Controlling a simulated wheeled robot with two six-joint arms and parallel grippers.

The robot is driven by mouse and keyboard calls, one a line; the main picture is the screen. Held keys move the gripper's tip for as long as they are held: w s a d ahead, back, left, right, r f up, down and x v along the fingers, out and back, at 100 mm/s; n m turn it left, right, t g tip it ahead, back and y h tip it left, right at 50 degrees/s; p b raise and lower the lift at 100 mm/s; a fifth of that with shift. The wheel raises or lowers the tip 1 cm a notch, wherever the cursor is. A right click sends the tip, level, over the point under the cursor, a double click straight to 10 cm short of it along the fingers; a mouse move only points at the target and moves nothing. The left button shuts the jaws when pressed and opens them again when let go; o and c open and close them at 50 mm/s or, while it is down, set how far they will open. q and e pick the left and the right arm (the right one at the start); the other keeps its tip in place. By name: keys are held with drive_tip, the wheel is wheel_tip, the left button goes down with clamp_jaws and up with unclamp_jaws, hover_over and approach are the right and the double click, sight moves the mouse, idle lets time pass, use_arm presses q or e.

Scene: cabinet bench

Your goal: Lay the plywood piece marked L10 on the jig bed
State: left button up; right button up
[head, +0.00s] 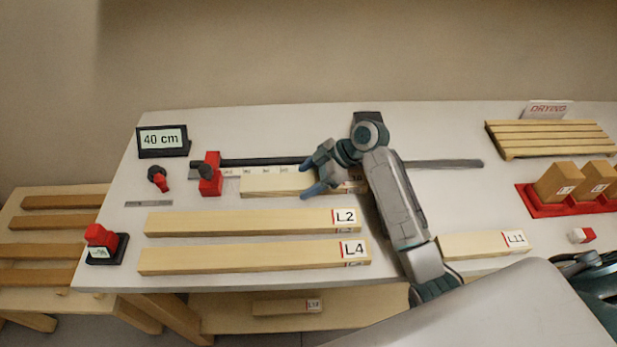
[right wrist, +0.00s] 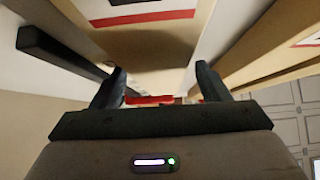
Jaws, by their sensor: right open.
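A pale plywood piece (head: 265,186) lies along the ruler and dark rail of the jig bed (head: 440,163). Its label is mostly hidden by my right arm, so I cannot read it. My right gripper (head: 311,176) is open over this piece. In the right wrist view its spread fingers (right wrist: 160,73) are on either side of a plywood piece (right wrist: 145,50) with a red-striped label. I cannot tell whether they touch it. Another short piece (head: 280,307) lies on the shelf below the bench; its small label looks like L10 or L18. My left gripper is not in view.
Pieces L2 (head: 250,223) and L4 (head: 250,258) lie in front of the jig, L11 (head: 480,244) to the right. A red stop (head: 209,175) sits on the rail's left. A drying rack (head: 550,140) and red tray (head: 540,206) with blocks are at right.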

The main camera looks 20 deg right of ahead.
drive_tip(key=p+v, duration=0.7)
drive_tip(key=v, duration=0.4)
drive_tip(key=shift+d+r, duration=0.1)
drive_tip(key=shift+r, duration=0.15)
drive_tip(key=shift+d+r, duration=0.25)
drive_tip(key=shift+d, duration=0.05)
